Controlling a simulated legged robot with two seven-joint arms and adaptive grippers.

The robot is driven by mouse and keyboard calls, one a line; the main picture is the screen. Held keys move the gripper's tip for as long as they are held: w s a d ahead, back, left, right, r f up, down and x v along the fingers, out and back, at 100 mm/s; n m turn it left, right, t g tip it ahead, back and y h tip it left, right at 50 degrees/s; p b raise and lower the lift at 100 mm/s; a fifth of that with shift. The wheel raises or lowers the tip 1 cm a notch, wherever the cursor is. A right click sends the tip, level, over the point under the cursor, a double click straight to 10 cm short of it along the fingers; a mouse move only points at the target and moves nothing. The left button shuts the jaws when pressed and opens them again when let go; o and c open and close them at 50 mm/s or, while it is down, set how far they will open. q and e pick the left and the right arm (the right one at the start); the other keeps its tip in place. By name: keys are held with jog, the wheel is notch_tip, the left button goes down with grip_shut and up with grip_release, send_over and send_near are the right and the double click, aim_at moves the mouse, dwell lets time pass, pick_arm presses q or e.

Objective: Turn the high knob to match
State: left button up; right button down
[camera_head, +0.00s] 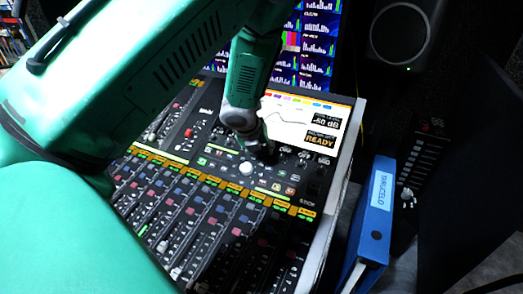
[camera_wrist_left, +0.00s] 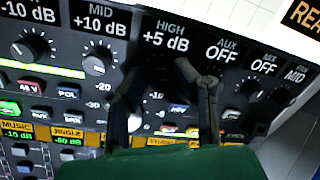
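The high knob (camera_wrist_left: 160,76) is dark and partly hidden in the left wrist view, under a label (camera_wrist_left: 165,35) reading "HIGH +5 dB". My left gripper (camera_wrist_left: 171,84) has its two fingers apart, one on each side of the high knob. I cannot tell whether they touch it. In the head view my left gripper (camera_head: 262,152) points down at the upper right of the mixing console (camera_head: 335,175) and hides the knob. The console screen (camera_head: 285,125) shows a curve, "-50 dB" and an orange "READY" box. My right gripper is not in view.
A low knob (camera_wrist_left: 30,48) and mid knob stand left of the fingers, with aux and other knobs (camera_wrist_left: 251,88) close on the right. Faders fill the console's front. A blue binder (camera_head: 372,220) stands right of the console, and a speaker (camera_head: 402,35) is behind.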

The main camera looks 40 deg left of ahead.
pick_arm(q)
jog(key=shift+s+r, duration=0.1)
jog(key=shift+r, duration=0.3)
jog(key=v, duration=1.1)
jog(key=shift+o, duration=0.4)
jog(key=shift+d, duration=0.1)
jog(key=shift+o, duration=1)
jog(key=w+f+m+p, duration=0.1)
jog(key=f+m, duration=0.1)
jog(key=f, duration=0.1)
jog(key=w+f+m+p, duration=0.1)
jog(key=w+f+m, duration=0.1)
jog(key=f+m, duration=0.1)
jog(key=w+a+f+m+g+p, duration=0.1)
jog(key=w+f+m, duration=0.1)
jog(key=f, duration=0.1)
jog(key=shift+f+m+p, duration=0.3)
jog(key=shift+w+a+f, duration=0.1)
jog(key=shift+w+f, duration=0.05)
jog(key=shift+f, duration=0.4)
